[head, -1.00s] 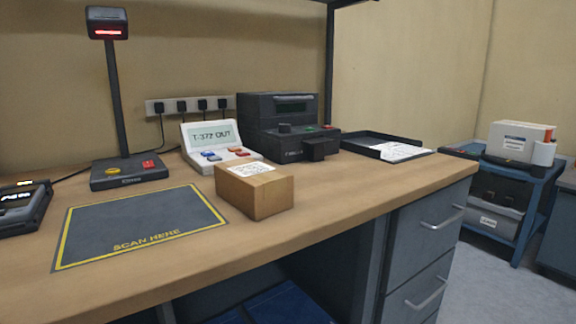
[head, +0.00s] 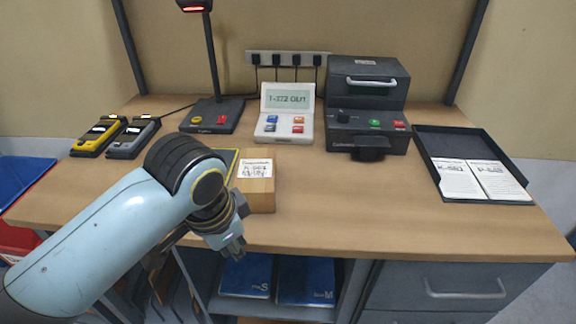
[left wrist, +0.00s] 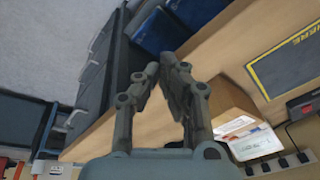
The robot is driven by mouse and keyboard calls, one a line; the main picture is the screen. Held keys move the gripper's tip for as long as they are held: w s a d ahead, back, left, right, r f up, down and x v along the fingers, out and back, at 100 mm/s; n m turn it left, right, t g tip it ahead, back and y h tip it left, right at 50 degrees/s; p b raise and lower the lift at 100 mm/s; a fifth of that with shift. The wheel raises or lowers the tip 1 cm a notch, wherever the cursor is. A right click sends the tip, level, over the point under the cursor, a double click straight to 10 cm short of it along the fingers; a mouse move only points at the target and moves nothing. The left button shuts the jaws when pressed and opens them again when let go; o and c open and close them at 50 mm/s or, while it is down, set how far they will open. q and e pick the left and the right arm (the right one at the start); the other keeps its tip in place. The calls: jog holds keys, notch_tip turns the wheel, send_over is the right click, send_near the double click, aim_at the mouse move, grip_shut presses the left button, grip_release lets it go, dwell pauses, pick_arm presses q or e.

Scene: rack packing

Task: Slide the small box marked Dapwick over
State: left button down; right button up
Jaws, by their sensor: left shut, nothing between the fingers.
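The small brown cardboard box (head: 262,194) stands on the table near the front edge, with a white label on it whose print is too small to read surely. It also shows in the left wrist view (left wrist: 230,101), to the right of the fingers. My left gripper (head: 236,246) is shut and empty, in front of the box's lower left, by the table's front edge. In the left wrist view the fingers of my left gripper (left wrist: 166,65) come together with nothing between them. Whether they touch the box I cannot tell. My right gripper is not in view.
The dark scan mat (head: 230,158) is mostly hidden behind my left arm. A display console (head: 286,126), a dark printer (head: 367,142) and a black tray with papers (head: 431,162) stand behind. The table right of the box is clear.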

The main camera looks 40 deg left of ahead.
aim_at(287, 195)
pick_arm(q)
jog(key=w+r+m, duration=0.1)
jog(key=w, duration=0.3)
jog(key=w+r+m+g, duration=0.1)
jog(key=w+m, duration=0.1)
jog(key=w, duration=0.2)
jog(key=w+r+m, duration=0.2)
jog(key=w, duration=0.2)
jog(key=shift+w+p, duration=0.2)
jog(key=shift+p, duration=0.2)
jog(key=w+r+m+g, duration=0.25)
jog(key=w+m, duration=0.25)
jog(key=w, duration=0.4)
jog(key=shift+t+h, duration=0.4)
jog(key=shift+t, duration=0.05)
jog(key=f, duration=0.8)
jog(key=shift+s+d+f, duration=0.1)
jog(key=shift+s+d, duration=0.1)
jog(key=shift+d, duration=0.05)
jog(key=a, duration=0.1)
jog(key=s+a+p, duration=0.1)
jog(key=shift+a+f, duration=0.35)
jog(key=shift+f, duration=0.05)
jog(key=shift+s+a, duration=0.3)
jog(key=shift+a, duration=0.2)
jog(key=shift+f, duration=0.1)
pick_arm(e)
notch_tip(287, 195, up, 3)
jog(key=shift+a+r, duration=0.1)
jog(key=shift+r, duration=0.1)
